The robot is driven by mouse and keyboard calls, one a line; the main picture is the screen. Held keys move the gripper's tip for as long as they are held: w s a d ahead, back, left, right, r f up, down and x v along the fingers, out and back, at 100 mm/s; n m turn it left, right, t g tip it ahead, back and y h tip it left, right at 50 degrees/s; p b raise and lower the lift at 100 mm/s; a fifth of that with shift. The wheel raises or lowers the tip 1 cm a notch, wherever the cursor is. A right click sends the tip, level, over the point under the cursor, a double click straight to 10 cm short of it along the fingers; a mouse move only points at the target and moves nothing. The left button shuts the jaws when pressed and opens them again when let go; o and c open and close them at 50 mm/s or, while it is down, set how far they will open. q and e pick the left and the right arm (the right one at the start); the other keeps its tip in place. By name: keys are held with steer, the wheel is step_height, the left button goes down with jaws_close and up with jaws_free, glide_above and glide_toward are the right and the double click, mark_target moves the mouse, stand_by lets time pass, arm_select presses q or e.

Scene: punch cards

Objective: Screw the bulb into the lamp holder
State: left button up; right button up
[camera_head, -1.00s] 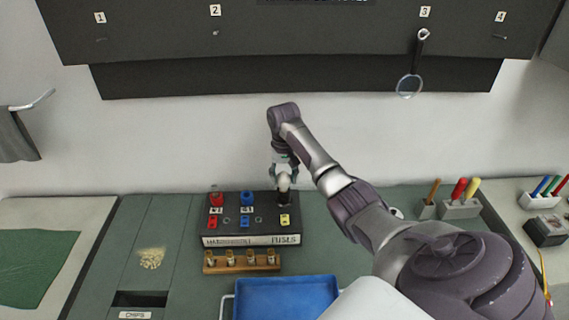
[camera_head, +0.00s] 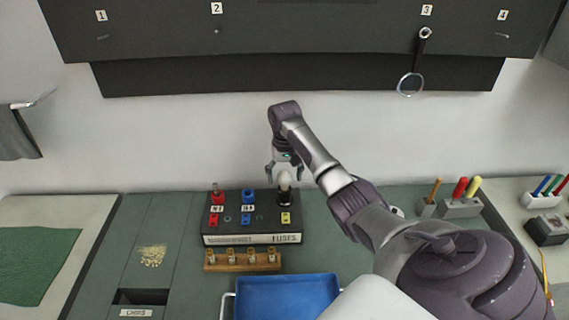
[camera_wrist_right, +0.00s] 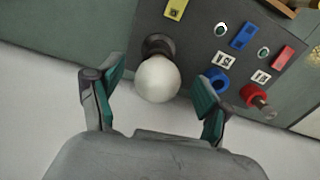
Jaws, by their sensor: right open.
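The white bulb (camera_head: 284,179) stands upright in the black lamp holder (camera_head: 284,198) at the right back of the black fuse board (camera_head: 265,224). My right gripper (camera_head: 285,172) is open just above the bulb in the head view. In the right wrist view the round white bulb (camera_wrist_right: 158,79) sits on the dark holder (camera_wrist_right: 157,45), between and beyond the open teal-padded fingers of the right gripper (camera_wrist_right: 158,95), with a gap on each side. The bulb's base is mostly hidden, so its seating depth cannot be told. My left gripper is not in view.
Red (camera_head: 217,197) and blue (camera_head: 248,196) sockets share the board. A wooden rack (camera_head: 243,268) with several fuses and a blue tray (camera_head: 287,304) lie in front. Tool blocks (camera_head: 461,208) stand right. A magnifier (camera_head: 410,84) hangs on the dark wall panel.

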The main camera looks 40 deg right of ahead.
steer(key=n, duration=0.7)
steer(key=shift+s+d, duration=0.1)
steer(key=shift+d, duration=0.15)
steer(key=n, duration=0.7)
steer(key=shift+d+n, duration=0.2)
steer(key=shift+n, duration=0.1)
steer(key=c, duration=1.1)
steer(key=m, duration=0.3)
steer(key=shift+a+m, duration=0.15)
steer(key=shift+m, duration=0.15)
steer(key=shift+c, duration=0.2)
steer(key=m, duration=0.4)
steer(key=shift+a, duration=0.15)
steer(key=m, duration=0.4)
steer(key=shift+a, duration=0.1)
steer(key=m, duration=0.4)
steer(key=shift+m, duration=0.3)
